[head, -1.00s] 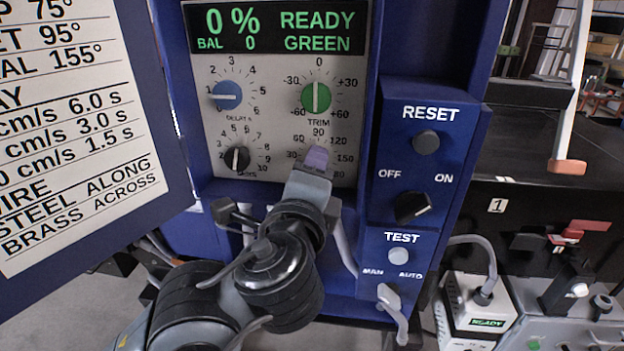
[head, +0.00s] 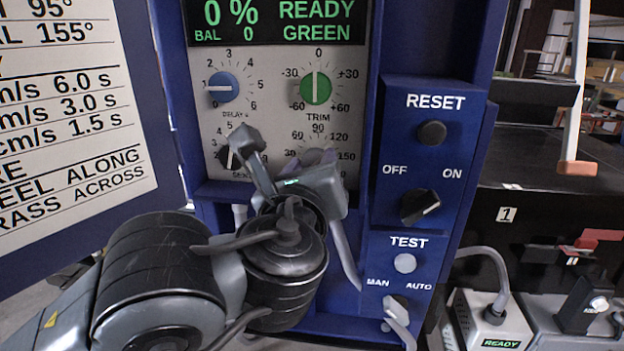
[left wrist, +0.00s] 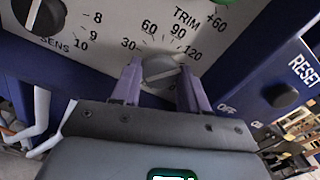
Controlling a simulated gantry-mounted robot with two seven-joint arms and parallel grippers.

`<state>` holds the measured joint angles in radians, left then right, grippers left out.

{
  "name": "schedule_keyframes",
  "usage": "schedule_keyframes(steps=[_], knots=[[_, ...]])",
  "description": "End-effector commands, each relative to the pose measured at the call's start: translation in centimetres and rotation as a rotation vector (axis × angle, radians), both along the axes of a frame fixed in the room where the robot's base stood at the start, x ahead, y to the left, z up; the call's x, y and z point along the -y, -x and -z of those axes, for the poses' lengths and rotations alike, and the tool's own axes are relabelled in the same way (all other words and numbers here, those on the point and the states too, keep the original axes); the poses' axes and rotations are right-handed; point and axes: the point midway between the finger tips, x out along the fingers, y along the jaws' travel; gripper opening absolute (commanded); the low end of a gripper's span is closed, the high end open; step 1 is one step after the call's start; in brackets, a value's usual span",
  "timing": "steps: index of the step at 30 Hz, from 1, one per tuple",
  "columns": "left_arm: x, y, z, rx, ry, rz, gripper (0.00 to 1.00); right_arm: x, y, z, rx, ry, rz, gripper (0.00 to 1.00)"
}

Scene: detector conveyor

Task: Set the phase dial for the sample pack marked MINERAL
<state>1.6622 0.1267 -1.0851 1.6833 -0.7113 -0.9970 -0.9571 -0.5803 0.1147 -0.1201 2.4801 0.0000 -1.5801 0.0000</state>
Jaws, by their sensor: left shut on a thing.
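The phase dial (left wrist: 160,69) is a grey knob with a degree scale around it, at the lower right of the control panel. My left gripper (left wrist: 157,84) has its two purple fingers on either side of this knob, shut on it. In the head view the left gripper (head: 317,160) covers most of the dial, so its pointer cannot be read there. The scale marks 30, 60, 90 and 120 show in the wrist view. A chart (head: 70,110) at the left lists angles, including 95° and 155°. No pack marked MINERAL shows. My right gripper is not in view.
Close by are the blue delay knob (head: 223,88), the green trim knob (head: 316,88) and the black SENS knob (head: 238,158), partly behind my wrist. A blue switch box (head: 447,150) with RESET, OFF/ON and TEST controls juts out at the right.

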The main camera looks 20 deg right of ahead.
Motion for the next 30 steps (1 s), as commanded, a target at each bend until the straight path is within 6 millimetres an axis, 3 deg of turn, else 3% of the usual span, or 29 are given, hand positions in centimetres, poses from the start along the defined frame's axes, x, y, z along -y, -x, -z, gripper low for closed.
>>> schedule_keyframes(steps=[15, 30], knots=[[0.0, 0.0, 0.2, 0.249, -0.424, -0.004, 0.14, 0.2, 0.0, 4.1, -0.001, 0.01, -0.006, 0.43], [0.1, 0.0, 0.1, 0.446, -0.763, -0.002, 0.14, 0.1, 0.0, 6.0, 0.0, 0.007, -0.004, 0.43]])
